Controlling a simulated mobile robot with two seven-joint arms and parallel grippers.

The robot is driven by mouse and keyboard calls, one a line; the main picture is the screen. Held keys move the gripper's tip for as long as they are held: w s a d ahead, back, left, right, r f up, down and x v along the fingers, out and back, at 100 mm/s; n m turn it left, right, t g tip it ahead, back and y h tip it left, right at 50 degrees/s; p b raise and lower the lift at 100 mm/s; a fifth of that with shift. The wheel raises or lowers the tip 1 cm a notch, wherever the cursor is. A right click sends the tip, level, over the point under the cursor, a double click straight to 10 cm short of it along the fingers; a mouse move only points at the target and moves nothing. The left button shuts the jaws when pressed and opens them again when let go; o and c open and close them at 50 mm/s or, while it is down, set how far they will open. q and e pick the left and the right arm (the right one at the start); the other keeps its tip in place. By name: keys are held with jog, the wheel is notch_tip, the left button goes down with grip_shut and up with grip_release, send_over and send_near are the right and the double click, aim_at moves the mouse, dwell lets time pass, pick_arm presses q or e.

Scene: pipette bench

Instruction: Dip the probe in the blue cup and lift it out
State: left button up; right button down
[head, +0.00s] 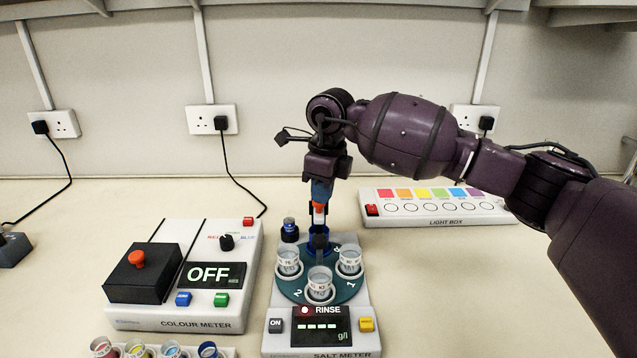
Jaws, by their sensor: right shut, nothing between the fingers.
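My right gripper (320,205) points straight down over the back of the salt meter's round turntable (290,290). It is shut with nothing held; its lower end shows blue, with orange and white at the tip. Right below it, at the back of the turntable, is a blue cup (311,240), partly hidden by a dark upright part in front. I cannot make out the probe clearly there. Several clear cups in white rings stand on the turntable. The salt meter (278,344) display reads RINSE, dashes and g/l, with a red light. My left gripper is out of view.
A dark knob with a blue top (289,230) stands left of the blue cup. The colour meter (175,318), reading OFF, is at left. Small coloured pots (139,350) line the front edge.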

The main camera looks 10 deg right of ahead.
jog(key=shift+s+d+r, duration=0.1)
jog(key=shift+d+r, duration=0.1)
jog(key=shift+r, duration=0.1)
pick_arm(q)
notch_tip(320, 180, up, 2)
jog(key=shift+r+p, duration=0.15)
jog(key=shift+p, duration=1.1)
pick_arm(e)
jog(key=s+d+r, duration=0.2)
jog(key=d+r, duration=0.1)
jog(key=r, duration=0.8)
jog(key=shift+r, duration=0.2)
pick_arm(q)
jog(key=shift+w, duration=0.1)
